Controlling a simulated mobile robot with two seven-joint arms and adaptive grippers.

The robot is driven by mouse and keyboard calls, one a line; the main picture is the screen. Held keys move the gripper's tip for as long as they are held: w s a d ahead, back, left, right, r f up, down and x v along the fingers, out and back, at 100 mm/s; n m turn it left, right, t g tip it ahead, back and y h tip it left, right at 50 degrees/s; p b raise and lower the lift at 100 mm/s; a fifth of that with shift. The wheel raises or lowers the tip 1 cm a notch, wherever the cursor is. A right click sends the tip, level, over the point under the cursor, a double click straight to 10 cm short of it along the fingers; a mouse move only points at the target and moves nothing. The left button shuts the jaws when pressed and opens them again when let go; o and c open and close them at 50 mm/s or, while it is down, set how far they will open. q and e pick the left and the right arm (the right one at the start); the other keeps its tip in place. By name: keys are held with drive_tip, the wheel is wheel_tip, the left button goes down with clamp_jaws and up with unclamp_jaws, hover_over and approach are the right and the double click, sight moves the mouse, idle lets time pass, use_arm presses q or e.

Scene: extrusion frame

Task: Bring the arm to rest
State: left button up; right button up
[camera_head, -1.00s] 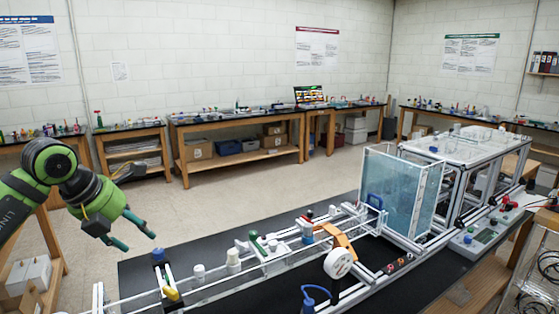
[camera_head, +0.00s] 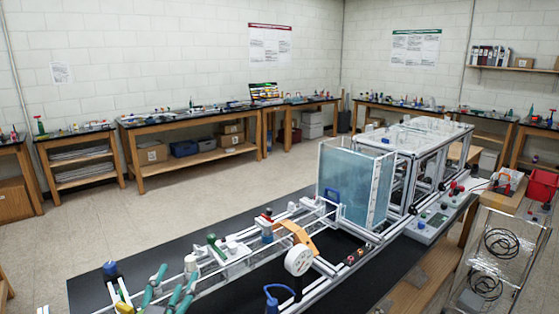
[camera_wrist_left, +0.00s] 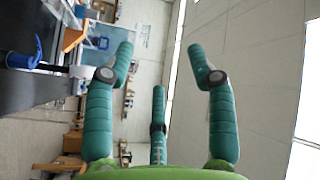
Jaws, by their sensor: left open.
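My left gripper (camera_head: 174,284) shows at the lower left of the head view, with only its teal fingers in sight. They overlap the near left end of the aluminium extrusion frame (camera_head: 215,283) in the picture; I cannot tell the gap between them. In the left wrist view the gripper (camera_wrist_left: 161,55) has its fingers spread wide with nothing between them. The rest of the left arm is out of the head view. My right gripper is in neither view.
The frame stands on a black-topped bench (camera_head: 375,278) with a clear water tank (camera_head: 350,185), a white dial (camera_head: 299,260) and a blue-capped post (camera_head: 110,270). A control box (camera_head: 433,222) is at its right. Open floor (camera_head: 190,200) lies behind the bench.

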use_arm(q)
drive_tip(key=s+a+f+n+g+y, duration=0.25)
drive_tip(key=s+f+n+g, duration=0.5)
drive_tip(key=f, duration=0.95)
drive_tip(key=s+d+f+g+h, duration=0.15)
drive_tip(key=s+f+g, duration=0.3)
drive_tip(key=s, duration=0.55)
drive_tip(key=s+d+f+g, duration=0.2)
drive_tip(key=s+f+g, duration=0.25)
drive_tip(key=s, duration=0.55)
wheel_tip(320, 180, down, 29)
drive_tip(key=s+b, duration=0.2)
drive_tip(key=b, duration=0.4)
drive_tip(key=s+a+f+g+b, duration=0.2)
drive_tip(key=s+a+f+b, duration=0.1)
drive_tip(key=s+f, duration=1.2)
wheel_tip(320, 180, down, 3)
drive_tip(key=shift+s+b, duration=0.2)
drive_tip(key=shift+b, duration=0.45)
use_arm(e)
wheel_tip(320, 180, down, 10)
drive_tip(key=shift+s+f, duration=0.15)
use_arm(q)
drive_tip(key=shift+m, duration=0.25)
